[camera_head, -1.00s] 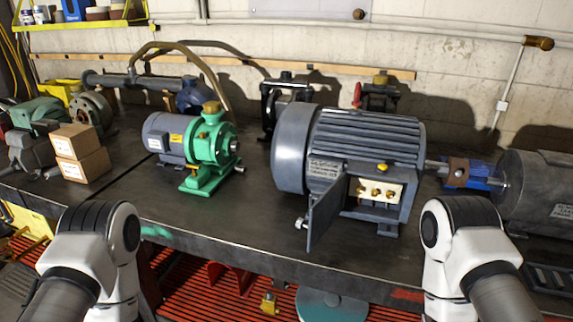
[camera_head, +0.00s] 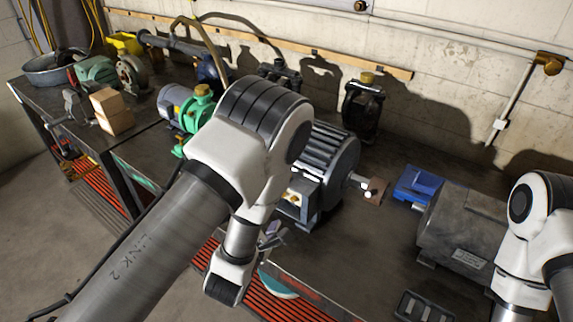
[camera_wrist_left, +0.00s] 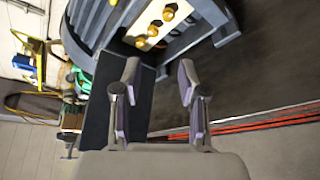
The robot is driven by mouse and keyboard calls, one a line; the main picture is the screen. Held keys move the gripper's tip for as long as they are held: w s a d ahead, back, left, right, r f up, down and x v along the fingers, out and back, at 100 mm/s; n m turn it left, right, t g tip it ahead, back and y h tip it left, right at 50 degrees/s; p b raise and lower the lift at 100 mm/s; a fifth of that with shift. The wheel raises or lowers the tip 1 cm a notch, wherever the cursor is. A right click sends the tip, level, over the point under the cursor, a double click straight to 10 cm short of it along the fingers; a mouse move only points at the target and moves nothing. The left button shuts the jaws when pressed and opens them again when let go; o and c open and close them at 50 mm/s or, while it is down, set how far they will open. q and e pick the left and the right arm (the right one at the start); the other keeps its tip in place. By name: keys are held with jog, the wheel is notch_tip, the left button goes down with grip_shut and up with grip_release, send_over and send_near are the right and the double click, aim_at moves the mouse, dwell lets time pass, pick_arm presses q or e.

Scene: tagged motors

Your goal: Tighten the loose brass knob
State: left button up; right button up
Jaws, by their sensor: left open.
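The grey finned motor (camera_head: 335,150) stands on the bench, partly hidden behind my left arm in the head view. In the left wrist view, its open terminal box (camera_wrist_left: 190,42) has a pale panel (camera_wrist_left: 161,22) with brass knobs (camera_wrist_left: 153,30) in a row. I cannot tell which knob is loose. The dark box door (camera_wrist_left: 140,100) hangs open behind the fingers. My left gripper (camera_wrist_left: 159,70) is open and empty, its fingers pointing toward the box, apart from the knobs. In the head view it shows small (camera_head: 270,236) in front of the motor. My right gripper is out of view.
A blue part (camera_head: 418,184) and a dark grey motor (camera_head: 465,228) stand to the right. A dark slotted tray (camera_head: 425,306) lies near the front.

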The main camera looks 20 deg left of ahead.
pick_arm(q)
jog(key=w+p, duration=0.2)
jog(key=w, duration=0.5)
jog(key=shift+w+d+f+n, duration=0.35)
jog(key=shift+n, duration=0.05)
